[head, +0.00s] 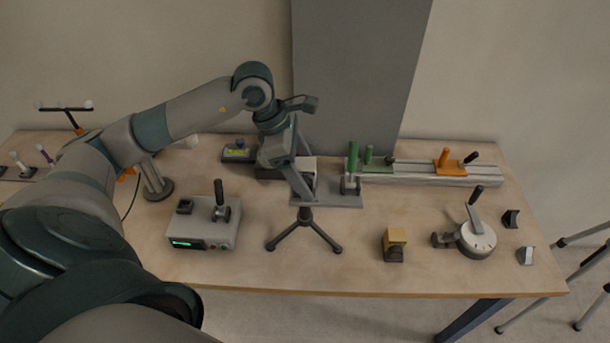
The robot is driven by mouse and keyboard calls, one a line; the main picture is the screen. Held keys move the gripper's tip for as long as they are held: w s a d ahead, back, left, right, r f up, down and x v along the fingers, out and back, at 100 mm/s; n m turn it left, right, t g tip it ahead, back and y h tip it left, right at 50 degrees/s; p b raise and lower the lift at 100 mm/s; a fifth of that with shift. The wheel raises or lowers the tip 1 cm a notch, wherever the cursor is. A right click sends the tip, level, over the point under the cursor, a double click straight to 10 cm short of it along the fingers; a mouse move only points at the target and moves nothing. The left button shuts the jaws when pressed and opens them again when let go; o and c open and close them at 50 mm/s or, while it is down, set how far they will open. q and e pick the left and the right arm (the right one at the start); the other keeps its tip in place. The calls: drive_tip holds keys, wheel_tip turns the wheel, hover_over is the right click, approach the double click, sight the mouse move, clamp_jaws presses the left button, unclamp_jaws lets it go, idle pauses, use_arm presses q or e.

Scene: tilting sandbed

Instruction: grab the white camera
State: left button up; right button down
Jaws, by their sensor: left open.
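A small white boxy body (309,164), which looks like the white camera, shows just behind and right of my left gripper. It is partly hidden by the gripper, so I cannot make out its lens. It appears to be above a grey plate (338,199) on a black tripod (305,232). My left gripper (300,188) reaches down from above, in front of the white body. It is open; whether its fingers touch the camera or straddle it I cannot tell. My right gripper is out of view.
A grey control box (202,228) with a black lever stands front left. A lamp stand (157,188) is behind it. A rail (425,174) with green and orange clamps lies back right. A yellow-topped block (395,241) and round dial (477,240) stand front right.

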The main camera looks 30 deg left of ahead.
sight(309, 166)
use_arm(q)
drive_tip(key=c, duration=1.5)
drive_tip(key=shift+w+r, duration=0.1)
drive_tip(key=shift+r+b, duration=0.6)
drive_tip(key=shift+r, duration=0.15)
wheel_tip(309, 166, up, 2)
drive_tip(key=shift+r+b, duration=0.1)
drive_tip(key=shift+b, duration=0.45)
drive_tip(key=s+d+r+b, duration=0.1)
drive_tip(key=d+r, duration=0.1)
drive_tip(key=d, duration=0.1)
drive_tip(key=s+d+r+b, duration=0.1)
drive_tip(key=s+d+r, duration=0.1)
drive_tip(key=d, duration=0.2)
drive_tip(key=s+d+r+b, duration=0.1)
drive_tip(key=d+r, duration=0.2)
drive_tip(key=shift+s+d, duration=0.3)
drive_tip(key=shift+d, duration=0.1)
